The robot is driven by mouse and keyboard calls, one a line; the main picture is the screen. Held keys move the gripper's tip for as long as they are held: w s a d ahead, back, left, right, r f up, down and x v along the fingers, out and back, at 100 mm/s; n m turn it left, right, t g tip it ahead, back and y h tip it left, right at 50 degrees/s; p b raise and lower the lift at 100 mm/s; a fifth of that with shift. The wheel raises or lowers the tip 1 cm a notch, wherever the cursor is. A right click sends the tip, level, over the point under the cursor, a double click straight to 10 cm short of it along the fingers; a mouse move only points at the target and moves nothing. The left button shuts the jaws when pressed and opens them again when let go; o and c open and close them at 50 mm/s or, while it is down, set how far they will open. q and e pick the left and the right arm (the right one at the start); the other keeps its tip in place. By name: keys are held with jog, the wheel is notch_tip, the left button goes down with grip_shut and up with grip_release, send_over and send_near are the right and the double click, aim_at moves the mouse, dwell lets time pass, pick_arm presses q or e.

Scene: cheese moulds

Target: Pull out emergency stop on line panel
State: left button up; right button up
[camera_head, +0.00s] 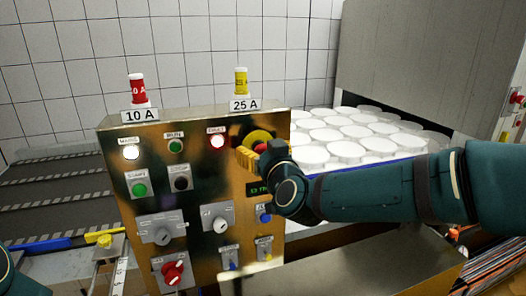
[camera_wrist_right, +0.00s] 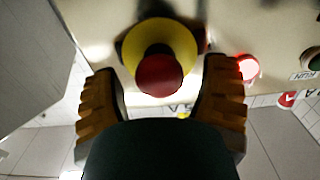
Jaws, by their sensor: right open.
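The line panel (camera_head: 205,200) is a brass-coloured box with lamps, buttons and knobs. The emergency stop has a yellow round base (camera_head: 258,136) at the panel's upper right; its red head is hidden there by my right gripper. In the right wrist view the red mushroom head (camera_wrist_right: 159,75) shows in front of the yellow base (camera_wrist_right: 180,42). My right gripper (camera_head: 250,156) is at the stop, open. In the wrist view its two fingers (camera_wrist_right: 162,85) stand on either side of the red head with gaps. My left gripper is out of view.
A lit red lamp (camera_head: 217,141) sits left of the stop. A red fuse (camera_head: 137,89) and a yellow fuse (camera_head: 241,82) stand on the panel's top. White moulds (camera_head: 345,150) fill the area behind my right arm. A dark conveyor (camera_head: 55,195) lies left.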

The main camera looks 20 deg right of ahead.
grip_shut()
dwell(0.3)
jog(key=shift+s+b, duration=0.6)
jog(key=shift+s, duration=0.2)
grip_release()
jog(key=shift+s, duration=0.1)
